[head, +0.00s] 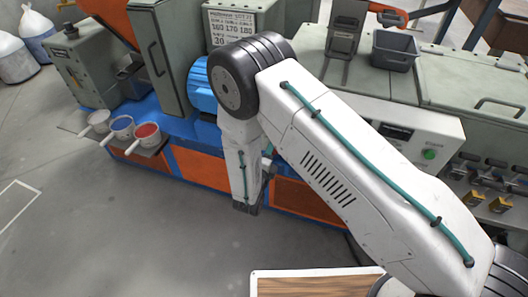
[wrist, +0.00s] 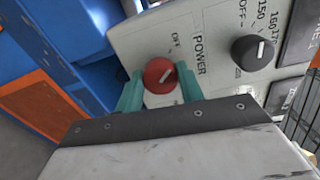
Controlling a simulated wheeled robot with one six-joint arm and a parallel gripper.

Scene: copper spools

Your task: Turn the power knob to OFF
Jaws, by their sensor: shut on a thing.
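The red power knob (wrist: 160,76) sits on a pale panel (wrist: 205,25) in the wrist view, beside the word POWER. A white line on its face slants toward the upper right. An OFF label is printed just above and right of the knob. My gripper (wrist: 159,72) has its two teal fingers on either side of the knob, shut on it. In the head view my arm reaches down to the front of the machine, and the knob is hidden there.
A black temperature knob (wrist: 252,53) is close to the right of the red one. Pans (head: 146,137) of coloured material stand on a low shelf at left. A grey bin (head: 394,50) sits on the machine. Open floor lies at front left.

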